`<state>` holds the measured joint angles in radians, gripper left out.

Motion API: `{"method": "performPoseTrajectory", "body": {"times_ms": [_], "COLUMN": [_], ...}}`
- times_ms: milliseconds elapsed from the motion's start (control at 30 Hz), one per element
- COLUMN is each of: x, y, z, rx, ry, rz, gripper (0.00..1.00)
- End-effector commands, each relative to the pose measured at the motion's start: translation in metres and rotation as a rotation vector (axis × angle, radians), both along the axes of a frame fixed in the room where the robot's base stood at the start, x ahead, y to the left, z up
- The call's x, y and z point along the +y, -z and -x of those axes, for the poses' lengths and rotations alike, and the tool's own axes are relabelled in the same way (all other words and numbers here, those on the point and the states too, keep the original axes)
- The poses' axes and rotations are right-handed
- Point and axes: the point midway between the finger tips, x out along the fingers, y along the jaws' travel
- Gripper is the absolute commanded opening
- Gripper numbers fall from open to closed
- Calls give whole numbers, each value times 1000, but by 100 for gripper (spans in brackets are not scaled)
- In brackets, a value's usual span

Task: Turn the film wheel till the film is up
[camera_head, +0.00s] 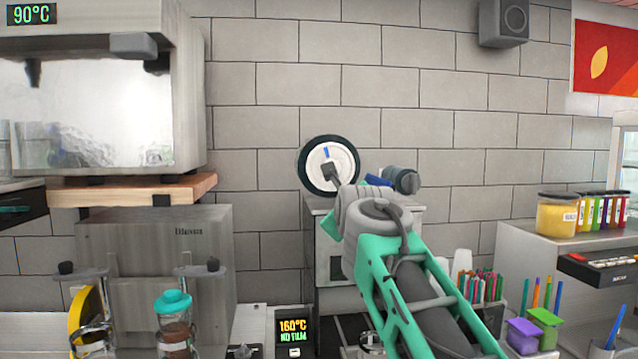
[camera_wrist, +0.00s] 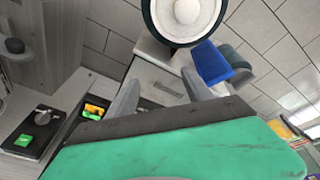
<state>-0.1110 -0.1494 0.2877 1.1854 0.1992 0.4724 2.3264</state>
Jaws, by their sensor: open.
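The film wheel (camera_head: 329,166) is a white disc with a black rim above the grey sealer cabinet (camera_head: 312,250). A blue mark (camera_head: 326,153) shows on its face. In the wrist view the wheel (camera_wrist: 187,14) is cut off at the top edge. A blue block (camera_wrist: 210,63) sits just below it, beside the right finger; whether they touch I cannot tell. My gripper (camera_wrist: 160,76) is open, with nothing between its fingers, in front of the cabinet. The display (camera_head: 293,330) reads 160°C, NO FILM.
A dark grey-green cylinder (camera_head: 402,181) stands right of the wheel. A grinder-like grey machine (camera_head: 155,260) and a teal-lidded jar (camera_head: 174,320) are at the left. Coloured pens and cups (camera_head: 530,330) crowd the lower right. The brick wall (camera_head: 450,90) is close behind.

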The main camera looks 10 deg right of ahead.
Motion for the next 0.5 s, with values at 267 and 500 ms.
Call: {"method": "performPoseTrajectory", "body": {"times_ms": [267,500], "x": [-2,3], "y": [32,-32], "z": [-27,-14], "rx": [-154,-252], "ry": [-76,115], "rz": [1018,1846], "gripper": [59,59]}}
